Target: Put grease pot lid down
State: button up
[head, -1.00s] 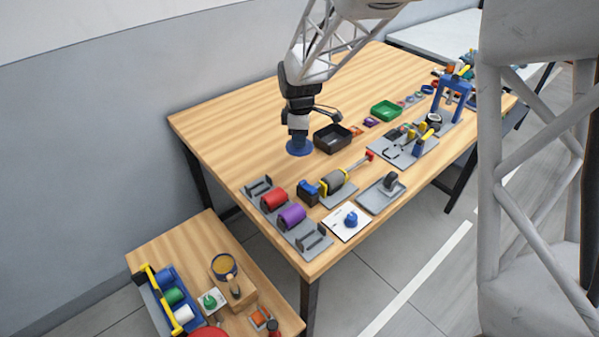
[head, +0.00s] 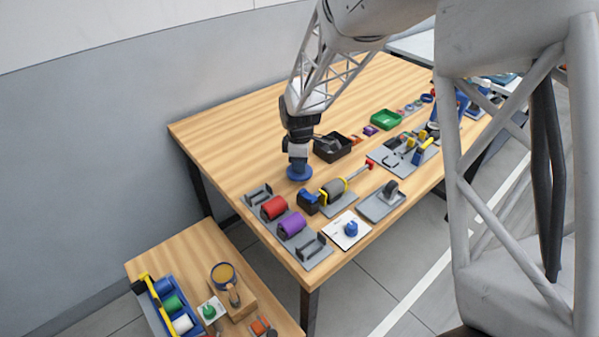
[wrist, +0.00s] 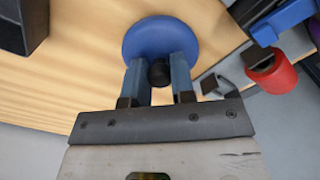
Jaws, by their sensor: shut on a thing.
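The grease pot lid (wrist: 160,36) is a round blue disc with a dark knob. My gripper (wrist: 159,75) is shut on that knob in the wrist view. In the head view my gripper (head: 298,163) points down over the large wooden table, with the blue lid (head: 299,174) below it, close to the tabletop. I cannot tell whether the lid touches the wood. An open round pot with tan contents (head: 223,273), which looks like the grease pot, stands on the low bench at lower left.
A rack with red (head: 274,207) and purple rolls (head: 291,225) lies nearest in front of the lid. A black bin (head: 332,147) stands behind to the right, and a yellow-grey tool (head: 333,191) to the right. Bare tabletop (head: 230,140) extends to the left.

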jog(key=shift+f, duration=1.9)
jog(key=shift+f, duration=0.1)
jog(key=o, duration=0.9)
notch_tip(320, 180, up, 12)
jog(key=shift+r, duration=0.15)
